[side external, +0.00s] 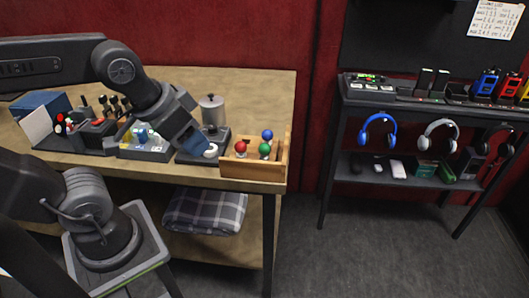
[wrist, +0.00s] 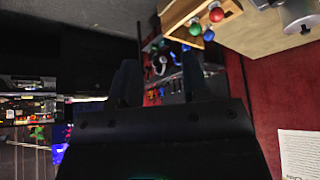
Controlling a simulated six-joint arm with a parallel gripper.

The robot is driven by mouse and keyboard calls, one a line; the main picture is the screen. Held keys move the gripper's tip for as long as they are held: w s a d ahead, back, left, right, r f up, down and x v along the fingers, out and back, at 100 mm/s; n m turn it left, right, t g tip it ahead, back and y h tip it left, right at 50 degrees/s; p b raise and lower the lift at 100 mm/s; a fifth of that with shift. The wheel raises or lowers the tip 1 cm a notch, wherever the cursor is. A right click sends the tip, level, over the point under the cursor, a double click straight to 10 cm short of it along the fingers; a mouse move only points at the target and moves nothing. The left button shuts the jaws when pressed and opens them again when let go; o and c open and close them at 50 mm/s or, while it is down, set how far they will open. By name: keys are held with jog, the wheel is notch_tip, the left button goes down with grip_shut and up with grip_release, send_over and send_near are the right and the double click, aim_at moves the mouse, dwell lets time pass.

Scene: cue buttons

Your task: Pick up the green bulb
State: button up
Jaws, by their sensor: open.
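The green bulb (side external: 265,148) stands in a small wooden box (side external: 250,171) at the right end of the wooden table. A red bulb (side external: 241,146) is to its left and a blue bulb (side external: 267,134) is just behind it. My gripper (side external: 197,147) is open and empty, to the left of the box and apart from the bulbs. In the wrist view the green bulb (wrist: 195,30) shows at the top, beside the red bulb (wrist: 216,14) and the blue bulb (wrist: 209,35). There, the dark fingers of my gripper (wrist: 160,78) are spread with nothing seen between them.
A black base with a white round button (side external: 210,151) and a metal canister (side external: 212,109) stand just left of the box. A tray of small parts (side external: 145,150) and a joystick panel are further left. A shelf rack with headphones (side external: 378,131) stands apart at right.

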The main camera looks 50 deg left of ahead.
jog(key=n+g+y, duration=0.1)
jog(key=n+g, duration=0.3)
jog(key=n, duration=1.5)
send_over(264, 144)
jog(key=s+d, duration=0.2)
notch_tip(264, 144, down, 5)
jog(key=shift+n, duration=0.3)
jog(key=f, duration=0.2)
jog(key=w+f, duration=0.1)
jog(key=f, duration=0.2)
jog(key=a+f, duration=0.1)
jog(key=f, duration=0.2)
jog(key=shift+w+f, duration=0.15)
jog(key=shift+w+a+f, duration=0.15)
jog(key=shift+a+f, duration=0.05)
jog(key=shift+f, duration=0.7)
jog(key=shift+w+a+f, duration=0.1)
jog(key=shift+a+f, duration=0.05)
jog(key=shift+f, duration=0.7)
jog(key=shift+w+a+f, duration=0.15)
jog(key=shift+a+f, duration=0.05)
jog(key=shift+f, duration=0.7)
